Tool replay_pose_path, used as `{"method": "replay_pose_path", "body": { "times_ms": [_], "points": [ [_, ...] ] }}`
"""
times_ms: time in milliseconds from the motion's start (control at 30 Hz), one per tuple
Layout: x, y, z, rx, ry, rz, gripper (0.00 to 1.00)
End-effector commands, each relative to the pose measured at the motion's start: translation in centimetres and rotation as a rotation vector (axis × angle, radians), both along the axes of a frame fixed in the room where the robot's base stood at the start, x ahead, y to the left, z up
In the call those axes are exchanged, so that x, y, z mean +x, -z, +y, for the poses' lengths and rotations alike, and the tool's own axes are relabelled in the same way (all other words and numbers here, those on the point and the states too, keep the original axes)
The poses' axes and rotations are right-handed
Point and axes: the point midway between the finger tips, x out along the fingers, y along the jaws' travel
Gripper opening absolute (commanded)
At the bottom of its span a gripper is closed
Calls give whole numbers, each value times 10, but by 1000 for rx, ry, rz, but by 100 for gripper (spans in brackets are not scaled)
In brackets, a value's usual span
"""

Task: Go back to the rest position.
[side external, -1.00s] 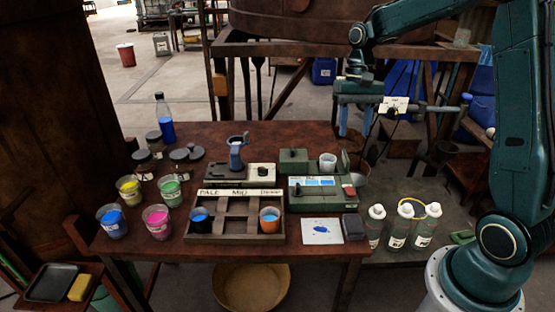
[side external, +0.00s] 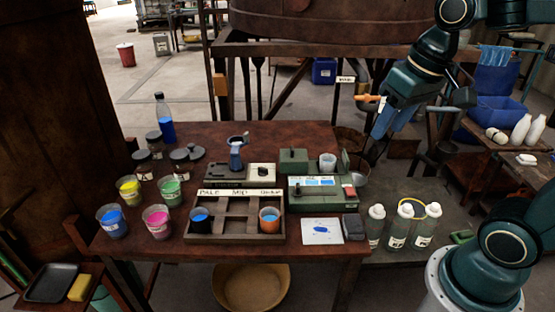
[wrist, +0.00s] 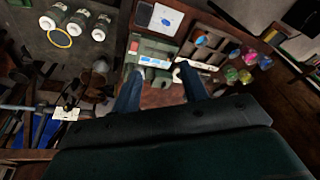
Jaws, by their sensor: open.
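My gripper (side external: 382,122) is raised in the air beyond the right end of the brown table (side external: 300,135), in the side external view. It is apart from everything on the table. In the wrist view its two blue fingers (wrist: 160,88) stand wide apart with nothing between them. Part of the table's far edge is hidden from the wrist view by my gripper body.
On the table are a compartment tray (side external: 236,240) with two cups, a green device (side external: 322,200), a white card (side external: 322,231), and cups of coloured liquid (side external: 112,222) at left. White-capped bottles (side external: 398,228) stand to the right. A large vat (side external: 290,22) is behind.

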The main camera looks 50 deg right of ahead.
Motion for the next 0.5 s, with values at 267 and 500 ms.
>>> {"method": "replay_pose_path", "body": {
  "times_ms": [267, 500],
  "points": [
    [-41, 0, 13, -55, -117, -134, 44],
    [-60, 4, 15, -86, -176, -204, 44]
  ]
}}
